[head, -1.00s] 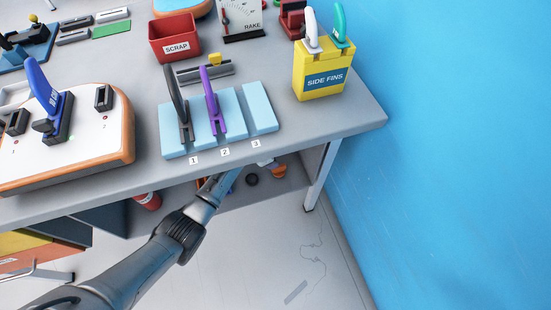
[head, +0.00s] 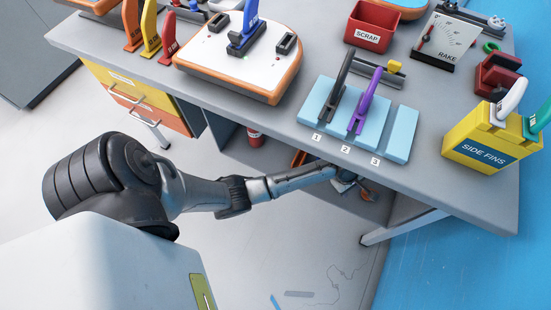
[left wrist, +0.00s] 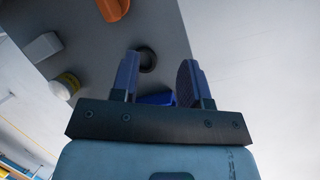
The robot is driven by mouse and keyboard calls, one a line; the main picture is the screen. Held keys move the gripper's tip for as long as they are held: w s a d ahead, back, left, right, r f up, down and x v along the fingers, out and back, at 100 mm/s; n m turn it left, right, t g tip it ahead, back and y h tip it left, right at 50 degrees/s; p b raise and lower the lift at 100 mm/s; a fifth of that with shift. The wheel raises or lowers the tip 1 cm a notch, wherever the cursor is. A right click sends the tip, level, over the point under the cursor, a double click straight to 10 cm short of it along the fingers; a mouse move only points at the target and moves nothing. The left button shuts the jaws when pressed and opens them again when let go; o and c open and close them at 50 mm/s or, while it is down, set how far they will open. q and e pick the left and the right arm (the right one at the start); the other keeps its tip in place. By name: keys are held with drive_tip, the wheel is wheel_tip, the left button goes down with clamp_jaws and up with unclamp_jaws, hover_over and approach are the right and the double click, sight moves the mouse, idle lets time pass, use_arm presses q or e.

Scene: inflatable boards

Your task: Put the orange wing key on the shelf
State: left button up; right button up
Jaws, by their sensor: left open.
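My left gripper (head: 350,184) reaches under the front edge of the workbench, partly hidden in the head view. In the left wrist view the left gripper (left wrist: 158,75) is open, with two dark blue fingers apart. A blue shape (left wrist: 155,99) shows low between them; I cannot tell what it is. An orange object (left wrist: 113,8) lies on the grey lower surface (left wrist: 85,40), ahead of the fingers and cut by the picture's top edge; I cannot tell if it is the wing key. A small orange thing (head: 368,196) also shows under the bench. My right gripper is not in view.
The grey bench top (head: 270,125) overhangs my left arm. A dark round piece (left wrist: 147,60) and a yellow-and-white round item (left wrist: 67,84) are near the fingers. A bench leg (head: 400,227) stands to the right. Blue blocks (head: 400,135) and a yellow SIDE FINS box (head: 480,150) stand on top.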

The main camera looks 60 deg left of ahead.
use_arm(q)
drive_tip(key=s+r+m+y, duration=0.1)
drive_tip(key=s+r+m, duration=0.1)
drive_tip(key=s+m, duration=0.5)
drive_tip(key=s+a+r+m, duration=0.1)
drive_tip(key=s+r+m, duration=0.2)
drive_tip(key=s+m, duration=0.4)
drive_tip(key=s+a+r+m+y, duration=0.1)
drive_tip(key=s+m, duration=0.6)
drive_tip(key=s, duration=0.8)
drive_tip(key=shift+s+r+t+y, duration=0.3)
drive_tip(key=shift+s+r+t, duration=0.1)
drive_tip(key=shift+r, duration=0.5)
wheel_tip(320, 180, up, 54)
drive_tip(key=p, duration=5.4)
drive_tip(key=shift+r, duration=0.2)
drive_tip(key=shift+w, duration=0.1)
